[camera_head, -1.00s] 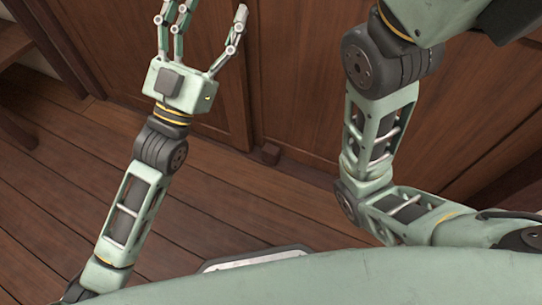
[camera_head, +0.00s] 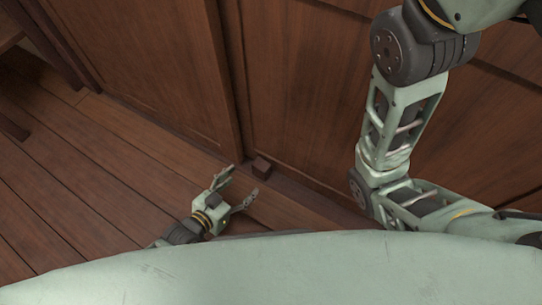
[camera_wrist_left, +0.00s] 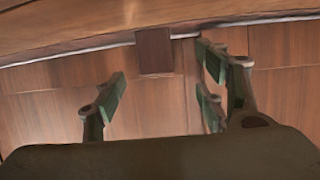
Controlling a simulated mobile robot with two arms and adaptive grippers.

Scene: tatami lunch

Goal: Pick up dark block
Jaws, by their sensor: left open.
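The dark block (camera_head: 261,165) is a small brown cube on the floor against the foot of the wooden panels. My left gripper (camera_head: 243,181) is low near the floor, open, with its fingers pointing toward the block and just short of it. In the left wrist view the block (camera_wrist_left: 155,50) stands ahead, between the lines of the open fingers (camera_wrist_left: 162,85), with nothing held. My right gripper is outside the views; only my right arm shows at the right.
Wooden wall panels (camera_head: 150,70) rise directly behind the block. The plank floor (camera_head: 80,200) is clear to the left. A wooden piece of furniture (camera_head: 12,35) shows at the far left edge. My pale green body covers the bottom of the head view.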

